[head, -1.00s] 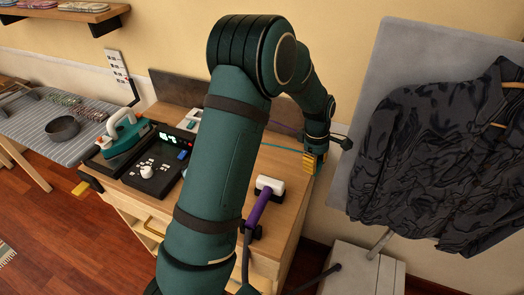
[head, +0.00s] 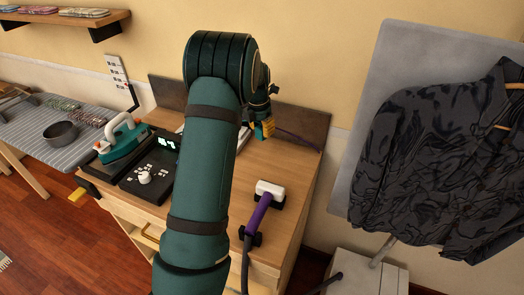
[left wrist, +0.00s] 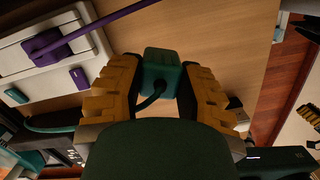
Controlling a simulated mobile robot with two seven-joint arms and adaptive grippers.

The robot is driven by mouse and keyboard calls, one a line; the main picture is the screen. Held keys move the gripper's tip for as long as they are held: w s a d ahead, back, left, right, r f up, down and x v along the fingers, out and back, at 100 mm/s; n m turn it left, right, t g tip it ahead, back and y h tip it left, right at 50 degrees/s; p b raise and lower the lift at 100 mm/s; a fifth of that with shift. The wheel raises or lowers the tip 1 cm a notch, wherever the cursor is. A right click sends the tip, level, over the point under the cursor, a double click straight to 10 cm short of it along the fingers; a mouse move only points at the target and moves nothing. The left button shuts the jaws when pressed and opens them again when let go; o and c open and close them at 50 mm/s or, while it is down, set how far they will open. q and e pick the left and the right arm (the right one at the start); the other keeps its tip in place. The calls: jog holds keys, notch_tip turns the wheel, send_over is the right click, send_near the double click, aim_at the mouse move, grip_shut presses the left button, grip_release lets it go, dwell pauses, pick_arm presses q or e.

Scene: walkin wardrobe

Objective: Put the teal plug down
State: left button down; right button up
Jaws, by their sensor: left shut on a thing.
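The teal plug (left wrist: 160,75) is a small block with a teal cord, held between the yellow fingers of my left gripper (left wrist: 158,68) in the left wrist view. Bare wooden tabletop shows behind it; I cannot tell whether the plug touches the top. In the head view my left gripper (head: 265,129) is over the back part of the wooden cabinet top (head: 290,165), and the plug cannot be made out there. My right gripper is not in view.
A white power strip (left wrist: 18,62) with a purple plug (left wrist: 46,46) lies left of my gripper in the wrist view. A purple steamer (head: 260,212) rests at the front right. A teal iron (head: 122,140) and a black control panel (head: 146,180) stand at the left.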

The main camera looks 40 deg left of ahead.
aim_at(260, 128)
pick_arm(q)
notch_tip(260, 128, down, 8)
jog(key=shift+f+b, duration=0.1)
jog(key=shift+b, duration=0.65)
jog(key=c, duration=0.7)
grip_release()
jog(key=shift+f, duration=0.1)
jog(key=r+p, duration=0.1)
jog(key=r, duration=0.3)
jog(key=s+r, duration=0.1)
jog(key=r, duration=0.3)
jog(key=r+p, duration=0.1)
jog(key=r, duration=0.3)
jog(key=shift+s+r+p, duration=0.15)
jog(key=shift+s+p, duration=0.05)
jog(key=shift+p, duration=0.15)
